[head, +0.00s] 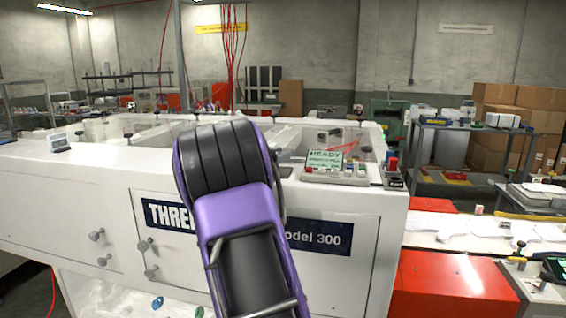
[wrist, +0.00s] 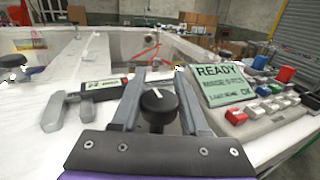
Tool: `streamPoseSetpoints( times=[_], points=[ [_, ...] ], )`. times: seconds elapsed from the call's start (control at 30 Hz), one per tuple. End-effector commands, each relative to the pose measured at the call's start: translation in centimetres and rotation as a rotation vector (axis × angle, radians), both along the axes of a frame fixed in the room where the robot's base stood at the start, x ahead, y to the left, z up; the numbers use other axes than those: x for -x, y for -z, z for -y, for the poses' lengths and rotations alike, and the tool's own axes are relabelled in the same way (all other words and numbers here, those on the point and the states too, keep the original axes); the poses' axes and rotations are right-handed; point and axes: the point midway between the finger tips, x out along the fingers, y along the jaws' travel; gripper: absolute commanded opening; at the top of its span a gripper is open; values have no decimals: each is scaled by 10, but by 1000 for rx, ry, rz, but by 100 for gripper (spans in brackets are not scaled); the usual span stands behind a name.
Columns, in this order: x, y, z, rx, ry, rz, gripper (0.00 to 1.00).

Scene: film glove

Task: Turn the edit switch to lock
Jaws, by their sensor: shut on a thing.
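The edit switch, a black round knob (wrist: 158,106) with a white pointer line, sits between the fingers of my gripper (wrist: 160,74) in the wrist view. The fingers are shut on it from left and right. The pointer line points roughly up in the picture, a little to the left. The lettering around the knob is hidden or too small to read. In the head view my purple and black arm reaches over the white machine (head: 345,275) and hides the knob and the fingers.
Right of the fingers is a control panel with a green screen reading READY (wrist: 224,88) and several coloured buttons. A red-ended black device (wrist: 103,87) lies left of the fingers. In the head view, a red conveyor unit (head: 455,285) stands right of the machine.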

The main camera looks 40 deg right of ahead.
Motion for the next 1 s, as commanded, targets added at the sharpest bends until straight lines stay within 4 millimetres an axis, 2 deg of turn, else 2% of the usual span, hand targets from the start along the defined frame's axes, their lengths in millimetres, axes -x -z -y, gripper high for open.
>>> streamPoseSetpoints(
  times=[0.03, 0.1, 0.4, 1.0],
  points=[
    [1, 8, 0, 1, -36, 4, 0],
    [-1, 10, -1, 1, -94, 5, 0],
    [-7, 5, -3, -1, -298, 1, 0],
    [-12, 1, -8, -1, -484, 0, 0]
  ],
)
